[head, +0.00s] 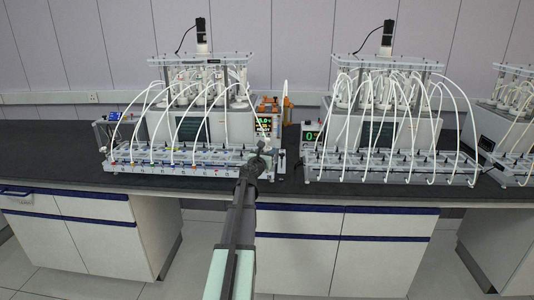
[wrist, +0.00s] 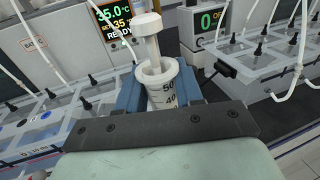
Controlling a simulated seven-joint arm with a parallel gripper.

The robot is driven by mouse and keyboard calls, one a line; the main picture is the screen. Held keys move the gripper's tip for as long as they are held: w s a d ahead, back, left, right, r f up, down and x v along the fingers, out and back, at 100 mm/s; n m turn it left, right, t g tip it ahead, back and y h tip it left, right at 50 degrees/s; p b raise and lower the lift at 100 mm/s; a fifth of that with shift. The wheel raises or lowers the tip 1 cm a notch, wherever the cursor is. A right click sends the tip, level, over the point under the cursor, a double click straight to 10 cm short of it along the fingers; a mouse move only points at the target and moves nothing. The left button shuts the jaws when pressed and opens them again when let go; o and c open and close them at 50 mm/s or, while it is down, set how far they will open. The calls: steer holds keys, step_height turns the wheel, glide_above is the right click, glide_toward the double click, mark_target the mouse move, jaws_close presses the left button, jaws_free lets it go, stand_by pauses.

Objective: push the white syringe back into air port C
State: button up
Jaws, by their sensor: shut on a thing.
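The white syringe (wrist: 162,88) stands upright in the wrist view, its barrel marked 50 and 40. Its white plunger (wrist: 147,42) sticks up out of the barrel's wide rim. My gripper (wrist: 160,101) is shut around the barrel, one blue finger on each side. The syringe's lower end is hidden behind the dark gripper plate. In the head view my gripper (head: 262,160) is at the right end of the left reactor's front tank row (head: 175,162). The syringe is too small to make out there. I cannot tell which port is air port C.
The left unit's display (wrist: 118,22) reads 35.0 and READY. The right reactor's tank row (wrist: 262,62) stands close on the right, with white tubes arching above. Orange clips (head: 270,106) are behind my gripper. The dark bench (head: 300,195) has a narrow clear front strip.

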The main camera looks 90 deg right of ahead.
steer(key=shift+f, duration=0.6)
stand_by(0.7)
stand_by(0.3)
steer(key=o, duration=1.1)
steer(key=shift+o, duration=0.2)
steer(key=shift+a, duration=0.1)
steer(key=v, duration=1.3)
steer(key=shift+a, duration=0.3)
steer(key=shift+w, duration=0.15)
